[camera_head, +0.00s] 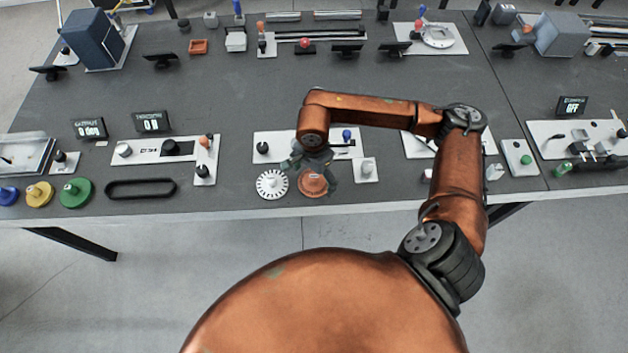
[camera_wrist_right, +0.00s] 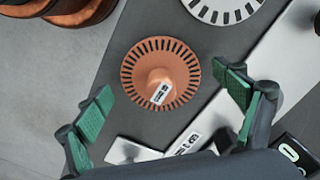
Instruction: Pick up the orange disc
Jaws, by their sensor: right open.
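The orange disc (camera_head: 313,186) lies near the front edge of the dark table, with radial slots and a raised knob in its middle. In the right wrist view the orange disc (camera_wrist_right: 160,74) shows whole. My right gripper (camera_head: 308,176) is above it and partly covers it in the head view. In the right wrist view my right gripper (camera_wrist_right: 168,95) is open, its two green-padded fingers apart with nothing between them, to the lower side of the disc. My left gripper is not in view.
A white slotted disc (camera_head: 272,184) lies just left of the orange one. A white panel with knobs (camera_head: 285,146) is behind, and a small white block (camera_head: 365,170) is to the right. Blue, yellow and green discs (camera_head: 76,192) lie far left, beside a black belt loop (camera_head: 140,188).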

